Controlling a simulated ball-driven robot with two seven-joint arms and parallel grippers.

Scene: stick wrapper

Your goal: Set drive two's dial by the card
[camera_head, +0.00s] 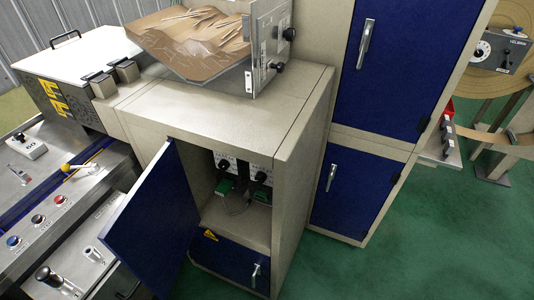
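The blue door (146,222) of the low beige cabinet stands open to the left. Inside are two pale drive units side by side, a left one (226,161) and a right one (262,168). Each has a dark round dial, a green connector below it and grey cables. Their markings are too small to read, so I cannot tell which is drive two. A small white block marked 60 (27,146) sits on the machine at the left. No thing is clearly recognisable as the card. Neither of my grippers is in view.
A hopper (190,40) of brown sticks stands on the cabinet top. A control panel (40,225) with coloured buttons and a yellow lever lies left of the open door. Tall blue-doored cabinets (400,60) stand to the right. Green floor (420,250) is clear at lower right.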

